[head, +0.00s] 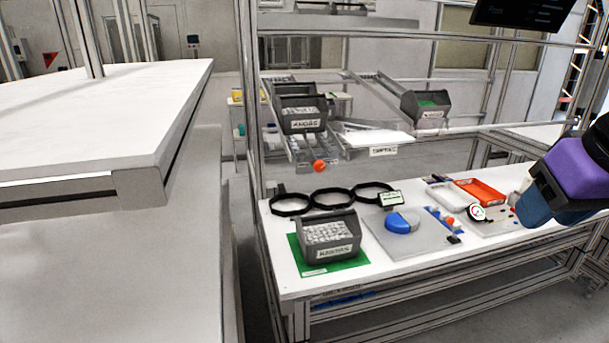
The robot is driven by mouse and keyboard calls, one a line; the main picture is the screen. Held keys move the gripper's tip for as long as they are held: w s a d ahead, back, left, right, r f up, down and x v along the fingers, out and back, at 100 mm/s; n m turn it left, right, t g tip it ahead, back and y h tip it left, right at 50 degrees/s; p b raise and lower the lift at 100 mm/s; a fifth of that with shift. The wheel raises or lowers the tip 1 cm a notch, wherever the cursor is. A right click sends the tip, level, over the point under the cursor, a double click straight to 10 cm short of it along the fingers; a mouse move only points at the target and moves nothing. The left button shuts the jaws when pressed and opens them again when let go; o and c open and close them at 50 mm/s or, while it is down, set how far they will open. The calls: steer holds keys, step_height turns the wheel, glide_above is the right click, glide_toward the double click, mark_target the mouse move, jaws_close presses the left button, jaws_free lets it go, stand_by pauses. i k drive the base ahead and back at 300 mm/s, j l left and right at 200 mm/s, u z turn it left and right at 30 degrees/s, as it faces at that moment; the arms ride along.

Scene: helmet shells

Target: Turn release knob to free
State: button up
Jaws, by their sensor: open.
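I cannot tell for sure which part is the release knob. An orange-red round knob (319,166) shows at the lower front end of the rack chute, under the bin labelled KNOBS. A blue rounded shell (401,222) sits on a grey fixture plate (412,241) on the white bench. Small blue and orange parts (441,217) stand at the right of that plate, too small to make out. My arm (575,170), purple and dark blue, enters from the right above the bench's right end. My gripper's fingertips are not in the picture.
The white bench (290,262) holds a grey bin (327,251) on a green mat, several black rings (333,198), an orange tray (479,192) and a round gauge (477,211). A white table (90,115) fills the left.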

mark_target(318, 166)
steer(key=i+l+u, duration=0.1)
steer(key=u, duration=1.3)
steer(key=i+l, duration=0.15)
steer(key=l, duration=0.15)
steer(key=i+l, duration=0.1)
steer(key=l, duration=0.15)
steer(key=i+l, duration=0.15)
steer(key=l, duration=0.15)
steer(key=u, duration=0.05)
